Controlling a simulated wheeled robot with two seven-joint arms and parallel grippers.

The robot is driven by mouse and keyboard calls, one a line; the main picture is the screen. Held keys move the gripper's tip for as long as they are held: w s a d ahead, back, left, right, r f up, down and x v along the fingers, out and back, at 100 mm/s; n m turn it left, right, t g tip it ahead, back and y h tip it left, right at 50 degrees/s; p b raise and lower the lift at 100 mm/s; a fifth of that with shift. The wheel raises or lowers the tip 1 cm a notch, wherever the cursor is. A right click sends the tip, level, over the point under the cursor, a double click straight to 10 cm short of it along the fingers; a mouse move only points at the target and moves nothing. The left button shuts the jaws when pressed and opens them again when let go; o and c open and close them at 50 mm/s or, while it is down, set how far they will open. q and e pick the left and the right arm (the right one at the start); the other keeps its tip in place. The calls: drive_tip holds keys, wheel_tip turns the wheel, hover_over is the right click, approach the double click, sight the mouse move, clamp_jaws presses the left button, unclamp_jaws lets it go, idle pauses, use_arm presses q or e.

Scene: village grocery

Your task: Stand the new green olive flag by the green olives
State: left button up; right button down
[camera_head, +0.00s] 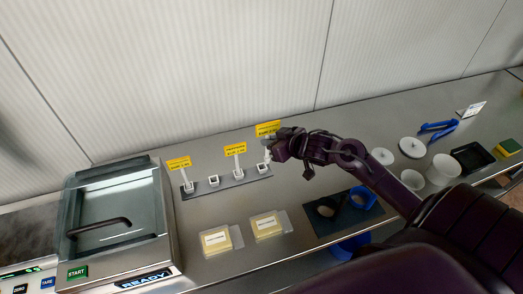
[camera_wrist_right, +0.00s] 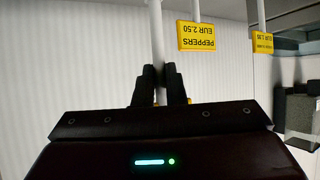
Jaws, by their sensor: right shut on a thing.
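My right gripper (camera_head: 270,149) is shut on the white post (camera_wrist_right: 156,35) of a yellow flag. That flag's card (camera_head: 267,128) stands above the gripper in the head view; its print is too small to read. The post's foot is near the rightmost white holder (camera_head: 263,169); I cannot tell whether it is seated. The wrist view is upside down and shows the peppers flag (camera_wrist_right: 197,37) beside the held post, apart from it. My left gripper is not in view. No olives can be made out.
A dark strip (camera_head: 226,184) bears white holders, with another flag (camera_head: 179,163) at its left end and an empty holder (camera_head: 213,181). Two labelled pale blocks (camera_head: 216,241) lie in front. A lidded machine (camera_head: 115,215) stands left; white tubs (camera_head: 440,168) stand right.

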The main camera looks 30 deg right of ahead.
drive_tip(key=s+a, duration=0.3)
drive_tip(key=s, duration=1.1)
drive_tip(key=shift+s+a, duration=0.3)
drive_tip(key=shift+s, duration=0.05)
